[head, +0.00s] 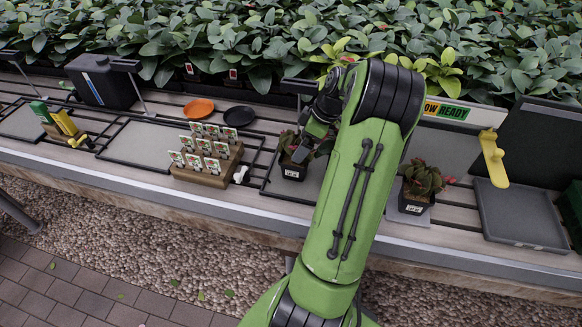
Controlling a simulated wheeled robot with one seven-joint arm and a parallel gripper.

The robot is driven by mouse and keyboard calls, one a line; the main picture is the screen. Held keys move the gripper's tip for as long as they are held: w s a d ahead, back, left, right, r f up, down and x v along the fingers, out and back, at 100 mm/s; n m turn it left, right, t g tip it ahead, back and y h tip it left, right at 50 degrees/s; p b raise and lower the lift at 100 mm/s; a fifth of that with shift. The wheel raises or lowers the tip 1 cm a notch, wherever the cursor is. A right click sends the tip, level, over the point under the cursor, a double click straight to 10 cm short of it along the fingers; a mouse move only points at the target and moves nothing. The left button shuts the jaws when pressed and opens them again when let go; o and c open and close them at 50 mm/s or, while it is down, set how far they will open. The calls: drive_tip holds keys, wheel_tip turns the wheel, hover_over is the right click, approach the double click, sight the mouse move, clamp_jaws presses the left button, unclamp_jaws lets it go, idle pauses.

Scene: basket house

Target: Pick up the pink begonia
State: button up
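A small potted plant (292,169) in a dark square pot with a white label stands on the bench left of my green arm. Dark foliage and a little red show; part of it is hidden by my gripper. A second potted plant (421,181), with reddish-green leaves and a dark labelled pot, stands right of the arm. I cannot tell for sure which one is the pink begonia. My dark gripper (305,147) is low over the left plant, at its leaves. Its fingers blend with the foliage, so I cannot tell whether they are open or touch it.
A wooden block with several seed packets (207,162) stands left of the left plant. Orange (198,108) and black (239,116) saucers lie behind it. A grey tray (520,215) and a yellow-handled tool (493,158) are at right. Dense leafy plants (240,40) line the back.

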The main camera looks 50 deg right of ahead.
drive_tip(key=b+x, duration=0.3)
drive_tip(key=x, duration=0.6)
drive_tip(key=shift+f, duration=0.1)
drive_tip(key=c, duration=0.9)
drive_tip(key=shift+o, duration=0.2)
wheel_tip(320, 180, up, 10)
drive_tip(key=p, duration=0.3)
drive_tip(key=shift+p, duration=0.4)
